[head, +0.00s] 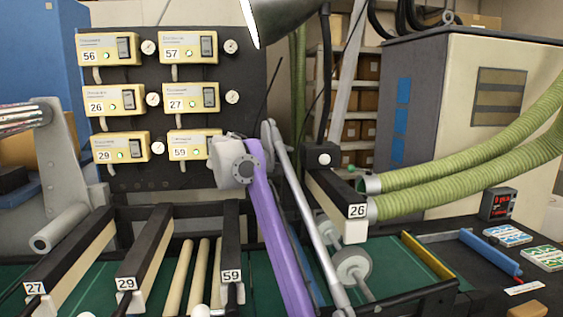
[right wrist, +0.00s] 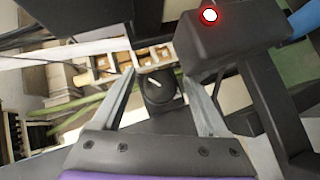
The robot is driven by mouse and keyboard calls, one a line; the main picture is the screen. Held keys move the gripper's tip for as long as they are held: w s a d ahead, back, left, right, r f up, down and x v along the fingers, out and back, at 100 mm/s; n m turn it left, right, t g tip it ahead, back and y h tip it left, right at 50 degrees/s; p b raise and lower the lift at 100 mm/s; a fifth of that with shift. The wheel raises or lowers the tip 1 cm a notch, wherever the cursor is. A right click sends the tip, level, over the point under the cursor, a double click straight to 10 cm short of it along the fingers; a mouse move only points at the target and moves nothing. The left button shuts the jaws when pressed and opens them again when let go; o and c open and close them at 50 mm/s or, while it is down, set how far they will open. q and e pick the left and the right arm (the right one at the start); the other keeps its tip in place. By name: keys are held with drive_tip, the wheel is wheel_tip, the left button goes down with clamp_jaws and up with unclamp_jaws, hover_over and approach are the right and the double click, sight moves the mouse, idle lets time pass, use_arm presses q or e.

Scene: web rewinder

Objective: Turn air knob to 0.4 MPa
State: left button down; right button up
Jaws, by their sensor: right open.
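A round black knob (right wrist: 160,92) with a white pointer mark shows in the right wrist view; I take it to be the air knob. My right gripper (right wrist: 157,74) is open, with one grey finger on each side of the knob. I cannot tell whether either finger touches it. In the head view I cannot make out the knob or the right gripper. A small black box with a red digital display (head: 499,203) stands at the right; its digits are too small to read surely. My left gripper is not in view.
A dark box (right wrist: 235,45) with a red-lit button (right wrist: 210,15) sits close to the right finger. In the head view, yellow numbered units (head: 110,48) with small gauges hang on a black panel. Green hoses (head: 470,150) cross at right; numbered black-and-white arms (head: 70,255) stand at lower left.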

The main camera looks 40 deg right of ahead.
drive_tip(key=v, duration=1.1)
idle(0.3)
